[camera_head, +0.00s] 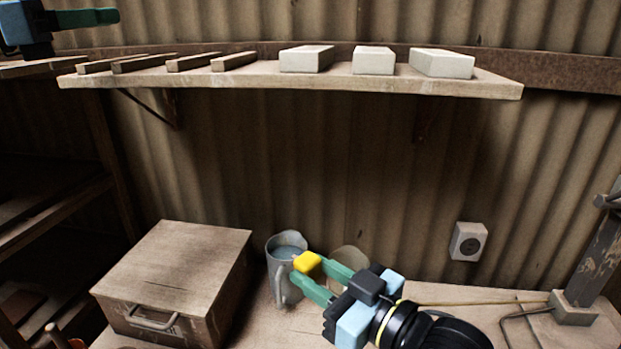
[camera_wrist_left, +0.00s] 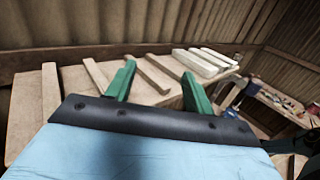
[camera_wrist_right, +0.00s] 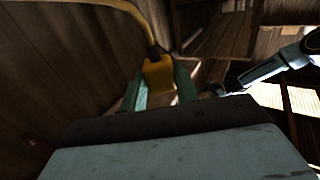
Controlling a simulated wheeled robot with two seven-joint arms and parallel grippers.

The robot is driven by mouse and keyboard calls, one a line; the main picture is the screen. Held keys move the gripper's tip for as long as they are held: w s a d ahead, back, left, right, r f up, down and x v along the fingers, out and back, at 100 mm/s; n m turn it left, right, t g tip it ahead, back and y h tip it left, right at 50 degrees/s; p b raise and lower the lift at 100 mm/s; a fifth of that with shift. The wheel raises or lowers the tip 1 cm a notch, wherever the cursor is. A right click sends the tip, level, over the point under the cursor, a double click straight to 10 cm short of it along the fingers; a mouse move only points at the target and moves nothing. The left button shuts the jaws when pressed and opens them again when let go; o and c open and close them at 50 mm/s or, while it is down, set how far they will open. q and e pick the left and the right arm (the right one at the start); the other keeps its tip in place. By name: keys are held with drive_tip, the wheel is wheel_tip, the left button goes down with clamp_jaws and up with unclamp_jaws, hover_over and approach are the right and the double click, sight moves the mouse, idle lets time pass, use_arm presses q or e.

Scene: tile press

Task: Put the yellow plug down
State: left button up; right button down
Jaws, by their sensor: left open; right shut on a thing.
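The yellow plug (camera_head: 307,262) is between the green fingertips of my right gripper (camera_head: 305,271). My right gripper is shut on it, in front of the grey metal jug in the head view. In the right wrist view the plug (camera_wrist_right: 158,74) sits between the fingers, and its yellow cord (camera_wrist_right: 110,4) runs up and left from it. I cannot tell how high the plug is above the bench. My left gripper (camera_head: 108,17) is open at the upper left, by the shelf's left end. In the left wrist view its fingers (camera_wrist_left: 158,75) are apart and empty.
A wall socket (camera_head: 468,242) is at the right. The grey jug (camera_head: 287,285) stands behind my right gripper, with a metal box (camera_head: 175,275) at left. The shelf (camera_head: 300,88) holds wooden strips and pale blocks. A press (camera_head: 572,308) is at the right bench end.

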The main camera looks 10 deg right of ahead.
use_arm(q)
drive_tip(key=s+d+f+m+g, duration=0.2)
drive_tip(key=s+d+g, duration=0.15)
drive_tip(key=d, duration=0.35)
drive_tip(key=s+d+f+m+g, duration=0.2)
drive_tip(key=s+d+g, duration=0.15)
drive_tip(key=d, duration=0.45)
drive_tip(key=n+g+y, duration=0.3)
drive_tip(key=n+y, duration=0.2)
drive_tip(key=y, duration=1)
hover_over(311, 259)
wheel_tip(311, 259, down, 16)
wheel_tip(311, 259, down, 11)
drive_tip(key=shift+f, duration=0.15)
